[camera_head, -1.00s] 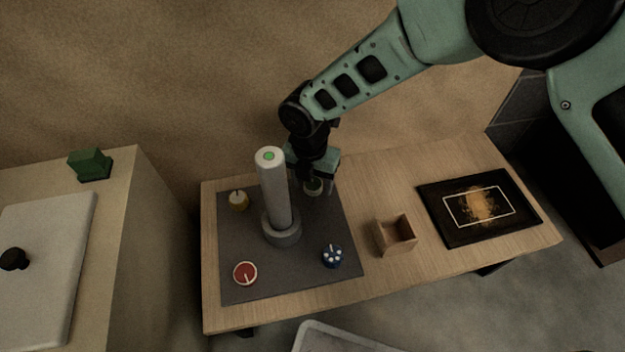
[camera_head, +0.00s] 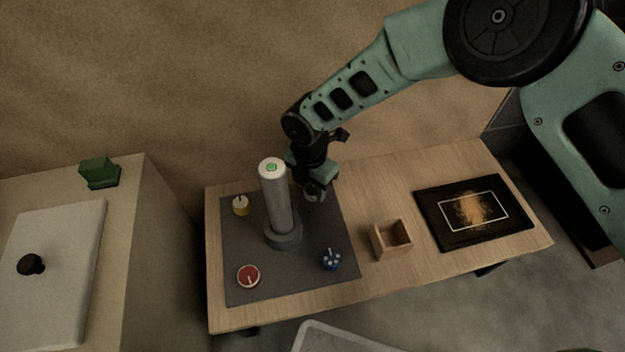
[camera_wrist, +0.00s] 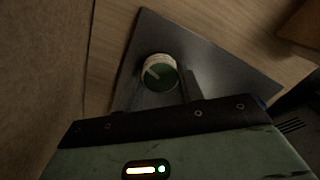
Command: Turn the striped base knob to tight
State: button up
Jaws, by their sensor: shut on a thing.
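A knob with a green top, a white pointer line and a pale side (camera_wrist: 160,72) stands at the back right corner of the dark base mat (camera_head: 240,284); whether its side is striped is too small to tell. My gripper (camera_head: 314,194) points down over this knob and is shut on it. In the wrist view the knob sits between the dark fingertips, its line pointing up and left. In the head view the gripper mostly hides it. A grey column (camera_head: 277,205) with a green spot on top rises from the mat, left of my gripper.
The mat also bears a yellow knob (camera_head: 240,207), a red knob with a white line (camera_head: 248,277) and a blue knob with white dots (camera_head: 331,261). A small open wooden box (camera_head: 391,240) and a dark framed panel (camera_head: 429,211) lie to the right.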

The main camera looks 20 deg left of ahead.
jog(key=m+p, duration=0.2)
jog(key=m, duration=0.1)
jog(key=shift+r+m, duration=0.15)
jog(key=shift+m, duration=0.25)
jog(key=m+p, duration=0.1)
jog(key=m, duration=0.2)
jog(key=shift+m+p, duration=0.3)
jog(key=shift+p, duration=0.05)
jog(key=m+p, duration=0.1)
jog(key=m, duration=0.2)
jog(key=shift+m, duration=0.3)
jog(key=m+p, duration=0.1)
jog(key=m, duration=0.2)
jog(key=shift+m+y, duration=0.3)
jog(key=m+p, duration=0.1)
jog(key=m, duration=0.2)
jog(key=shift+d+m, duration=0.1)
jog(key=shift+m, duration=0.2)
jog(key=m+p, duration=0.1)
jog(key=m, duration=0.3)
jog(key=shift+m, duration=0.3)
jog(key=m+p, duration=0.1)
jog(key=m, duration=0.2)
jog(key=shift+y, duration=0.3)
jog(key=shift+m, duration=1.9)
